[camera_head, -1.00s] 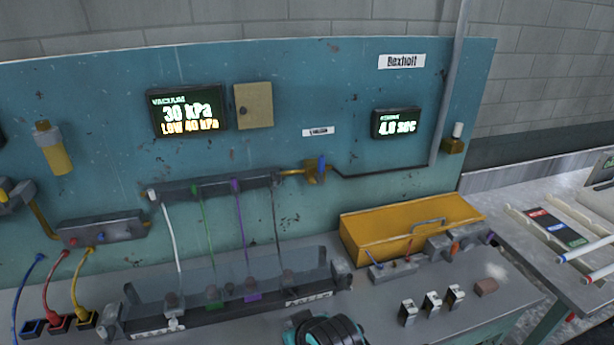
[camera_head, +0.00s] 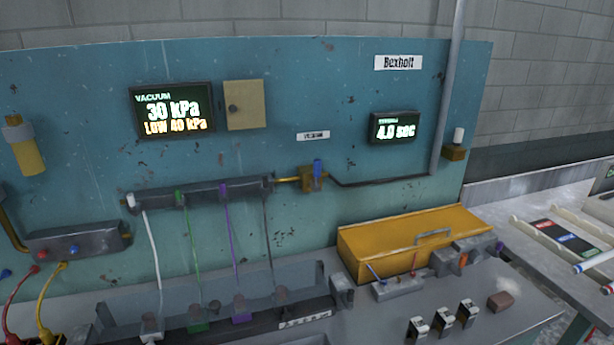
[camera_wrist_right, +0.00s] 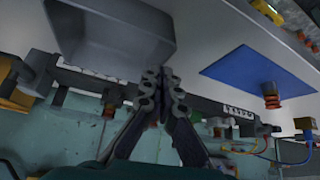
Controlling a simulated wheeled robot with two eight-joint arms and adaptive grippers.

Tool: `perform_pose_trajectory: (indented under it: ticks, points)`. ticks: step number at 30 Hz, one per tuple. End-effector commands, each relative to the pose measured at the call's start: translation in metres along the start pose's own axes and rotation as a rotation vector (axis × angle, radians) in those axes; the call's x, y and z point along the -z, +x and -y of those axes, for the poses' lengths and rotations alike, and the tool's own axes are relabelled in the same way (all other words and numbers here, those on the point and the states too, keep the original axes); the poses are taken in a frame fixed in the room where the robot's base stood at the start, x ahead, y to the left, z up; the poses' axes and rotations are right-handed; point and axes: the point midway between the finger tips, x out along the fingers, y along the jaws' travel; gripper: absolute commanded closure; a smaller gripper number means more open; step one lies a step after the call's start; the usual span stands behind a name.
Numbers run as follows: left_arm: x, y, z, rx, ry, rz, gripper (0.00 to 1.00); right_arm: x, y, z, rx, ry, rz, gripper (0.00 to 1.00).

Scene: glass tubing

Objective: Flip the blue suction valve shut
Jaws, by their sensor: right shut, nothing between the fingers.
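The blue suction valve (camera_head: 317,172) is a small upright blue lever on a brass-coloured body (camera_head: 312,182). It sits on the teal panel, between a yellow pipe on its left and a dark line on its right. In the head view neither gripper shows. In the right wrist view my right gripper (camera_wrist_right: 165,75) is shut with its fingertips together and nothing between them. It is beside a grey box-like block and apart from anything I can make out as the valve. The left gripper is in no view.
A dark manifold (camera_head: 200,192) with coloured tubes hangs left of the valve. A vacuum display (camera_head: 172,110) reads 30 kPa, LOW 40 kPa, and a timer display (camera_head: 394,127) reads 4.0 sec. A yellow box (camera_head: 415,240) stands below right. The panel around the valve is clear.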

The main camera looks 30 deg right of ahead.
Motion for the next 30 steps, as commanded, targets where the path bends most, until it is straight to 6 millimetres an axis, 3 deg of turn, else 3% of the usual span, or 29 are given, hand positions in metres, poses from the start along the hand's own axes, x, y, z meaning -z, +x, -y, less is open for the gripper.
perform_pose_trajectory:
  ticks: [5, 12, 21, 24, 30]
  points:
    - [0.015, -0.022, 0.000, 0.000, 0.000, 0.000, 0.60, 0.016, -0.022, 0.000, -0.001, -0.001, 0.000, 1.00]
    - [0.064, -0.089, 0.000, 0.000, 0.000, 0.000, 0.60, 0.066, -0.088, -0.003, -0.013, -0.013, 0.001, 1.00]
    - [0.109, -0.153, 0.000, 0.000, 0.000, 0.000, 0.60, 0.128, -0.141, -0.025, -0.123, -0.118, 0.008, 1.00]
    - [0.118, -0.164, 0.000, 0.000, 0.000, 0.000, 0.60, 0.156, -0.143, -0.046, -0.237, -0.224, 0.011, 1.00]
    - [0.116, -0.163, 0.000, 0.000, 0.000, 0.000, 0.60, 0.203, -0.124, -0.086, -0.493, -0.449, 0.007, 1.00]
